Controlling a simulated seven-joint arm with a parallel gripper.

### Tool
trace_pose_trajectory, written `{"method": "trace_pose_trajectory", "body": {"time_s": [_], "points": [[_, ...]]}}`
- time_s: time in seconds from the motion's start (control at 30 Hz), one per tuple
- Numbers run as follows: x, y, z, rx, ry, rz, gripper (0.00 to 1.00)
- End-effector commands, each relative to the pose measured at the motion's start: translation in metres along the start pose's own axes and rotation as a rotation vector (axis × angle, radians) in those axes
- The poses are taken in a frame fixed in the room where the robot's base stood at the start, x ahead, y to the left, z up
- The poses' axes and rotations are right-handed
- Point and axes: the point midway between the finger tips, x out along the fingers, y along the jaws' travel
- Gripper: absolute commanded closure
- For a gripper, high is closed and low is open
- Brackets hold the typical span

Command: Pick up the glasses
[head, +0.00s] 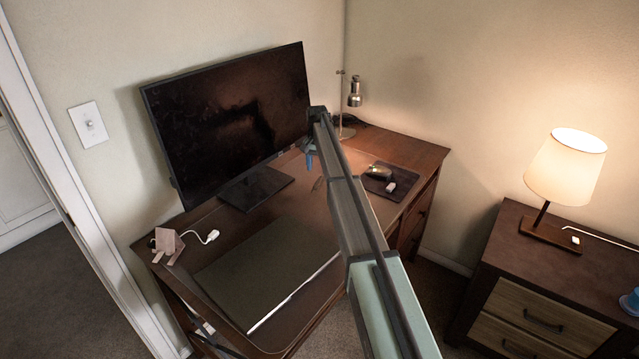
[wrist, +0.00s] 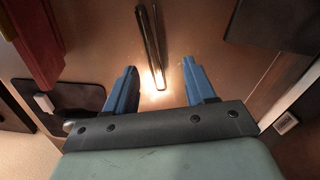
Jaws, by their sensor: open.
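No glasses with clear lenses can be made out in either view. Two slim dark rods (wrist: 152,45) lie side by side on the brown blotter in the wrist view; I cannot tell whether they are the glasses' arms or pens. A small thin dark shape also shows on the blotter in the head view (head: 317,184). My gripper (wrist: 160,75) is open, with its blue fingers apart and nothing between them. In the head view my gripper (head: 309,160) is over the blotter, partly hidden by my arm.
A monitor (head: 230,115) stands at the back of the desk, with a desk lamp (head: 354,92) beside it. A dark mouse pad (head: 377,190) holds small items at right. A dark flat panel (head: 250,265) covers the front left. A lit lamp (head: 565,165) stands on the nightstand.

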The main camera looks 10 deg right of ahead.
Motion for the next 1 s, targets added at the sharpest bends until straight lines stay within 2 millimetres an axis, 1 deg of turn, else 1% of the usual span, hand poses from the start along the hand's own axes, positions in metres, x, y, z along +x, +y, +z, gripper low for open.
{"method": "trace_pose_trajectory", "body": {"time_s": [0.17,0.27,0.4,0.5,0.7,1.0], "points": [[0.016,0.004,0.000,0.000,-0.001,0.001,0.45],[0.029,0.007,-0.001,0.000,-0.002,0.001,0.45],[0.046,0.007,-0.001,-0.001,-0.001,0.001,0.45],[0.050,0.007,-0.001,-0.001,-0.001,0.000,0.45],[0.050,0.007,-0.002,0.000,0.000,0.000,0.46],[0.050,0.007,-0.002,0.000,0.000,0.000,0.75]]}}
